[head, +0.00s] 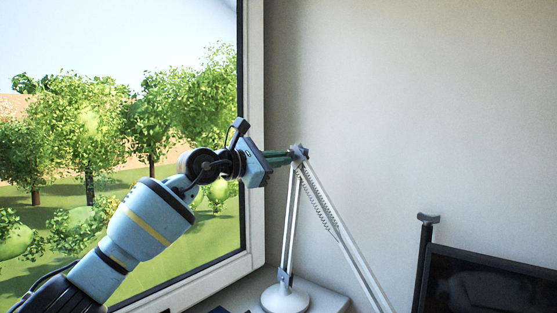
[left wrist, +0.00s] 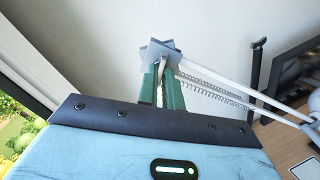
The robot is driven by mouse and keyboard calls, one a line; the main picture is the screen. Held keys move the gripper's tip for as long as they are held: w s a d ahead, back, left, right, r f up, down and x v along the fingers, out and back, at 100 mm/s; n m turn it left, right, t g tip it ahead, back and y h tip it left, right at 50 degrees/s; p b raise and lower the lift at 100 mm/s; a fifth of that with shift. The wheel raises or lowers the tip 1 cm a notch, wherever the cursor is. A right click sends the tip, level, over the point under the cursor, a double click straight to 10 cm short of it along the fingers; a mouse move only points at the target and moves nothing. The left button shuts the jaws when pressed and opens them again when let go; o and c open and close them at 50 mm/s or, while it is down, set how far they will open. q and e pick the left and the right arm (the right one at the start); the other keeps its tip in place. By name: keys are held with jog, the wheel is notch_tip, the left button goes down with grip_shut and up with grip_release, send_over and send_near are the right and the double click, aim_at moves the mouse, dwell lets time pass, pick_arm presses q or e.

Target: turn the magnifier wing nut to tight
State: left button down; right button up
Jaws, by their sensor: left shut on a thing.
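The magnifier's white spring arm (head: 337,232) rises from a round white base (head: 286,299) and bends at an elbow. A grey-blue wing nut (head: 300,152) sits at that elbow. It also shows in the left wrist view (left wrist: 160,50), just beyond my fingertips. My left gripper (head: 292,155) reaches in from the left at elbow height. Its green fingers, also in the left wrist view (left wrist: 162,84), are shut on the wing nut, and they partly hide it. The magnifier's lens is not clear in either view. My right gripper is not in view.
A window with a white frame (head: 254,140) is at the left, close behind my left arm. A dark monitor (head: 490,286) and a black post (head: 424,260) stand at the lower right. The wall above the lamp is bare.

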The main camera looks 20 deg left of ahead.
pick_arm(q)
jog(key=shift+m, duration=0.3)
jog(key=m+b, duration=0.1)
jog(key=m, duration=0.9)
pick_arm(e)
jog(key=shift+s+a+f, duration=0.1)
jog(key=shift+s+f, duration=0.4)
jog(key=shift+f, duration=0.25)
pick_arm(q)
jog(key=c, duration=1.6)
grip_release()
jog(key=shift+o, duration=0.2)
jog(key=shift+a, duration=0.1)
